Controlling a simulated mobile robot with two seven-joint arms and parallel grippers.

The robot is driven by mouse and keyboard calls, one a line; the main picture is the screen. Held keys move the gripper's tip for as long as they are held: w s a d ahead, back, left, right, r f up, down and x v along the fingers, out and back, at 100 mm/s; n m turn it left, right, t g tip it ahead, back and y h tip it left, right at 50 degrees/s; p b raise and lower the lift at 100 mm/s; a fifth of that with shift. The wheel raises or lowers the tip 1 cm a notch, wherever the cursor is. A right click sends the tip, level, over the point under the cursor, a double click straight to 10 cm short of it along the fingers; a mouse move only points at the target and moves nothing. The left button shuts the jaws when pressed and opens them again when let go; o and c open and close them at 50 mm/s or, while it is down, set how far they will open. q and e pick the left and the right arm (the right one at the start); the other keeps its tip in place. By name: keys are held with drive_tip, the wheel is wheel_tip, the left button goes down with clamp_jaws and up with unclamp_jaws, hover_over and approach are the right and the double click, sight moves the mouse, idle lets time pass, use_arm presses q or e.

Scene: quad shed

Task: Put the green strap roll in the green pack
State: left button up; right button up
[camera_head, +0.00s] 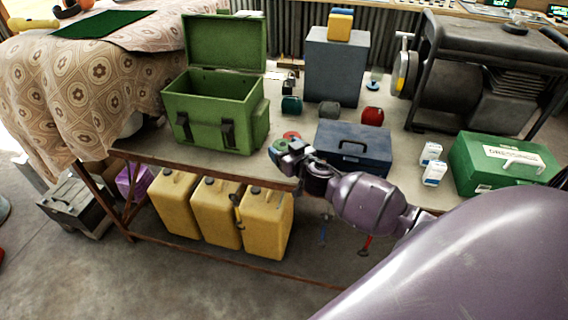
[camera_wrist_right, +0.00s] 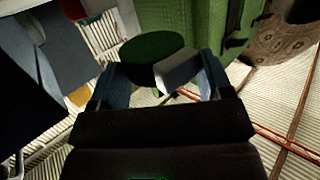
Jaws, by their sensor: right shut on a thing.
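My right gripper (camera_head: 284,151) is shut on the green strap roll (camera_head: 279,145), over the front part of the bench, right of the green pack. In the right wrist view the dark green roll (camera_wrist_right: 150,46) sits between the two blue-grey fingers (camera_wrist_right: 162,78), with a pale grey block (camera_wrist_right: 178,68) on its side. The green pack (camera_head: 208,127) stands on the bench with its lid up and its opening showing. Part of its green side (camera_wrist_right: 200,25) fills the top of the wrist view. My left gripper is not in view.
A dark blue case (camera_head: 354,151) stands right of the gripper. Teal (camera_head: 291,104), grey (camera_head: 329,109) and red (camera_head: 373,116) small items lie behind. A green dressings box (camera_head: 503,164) and a generator (camera_head: 478,75) are at right. Yellow cans (camera_head: 216,212) stand below the bench.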

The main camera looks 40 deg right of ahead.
wheel_tip(320, 180, down, 4)
drive_tip(key=shift+f+b, duration=0.2)
drive_tip(key=shift+b, duration=0.55)
drive_tip(key=shift+f, duration=0.2)
drive_tip(key=shift+r, duration=0.1)
drive_tip(key=shift+f, duration=0.25)
drive_tip(key=o, duration=1)
drive_tip(key=shift+c, duration=0.2)
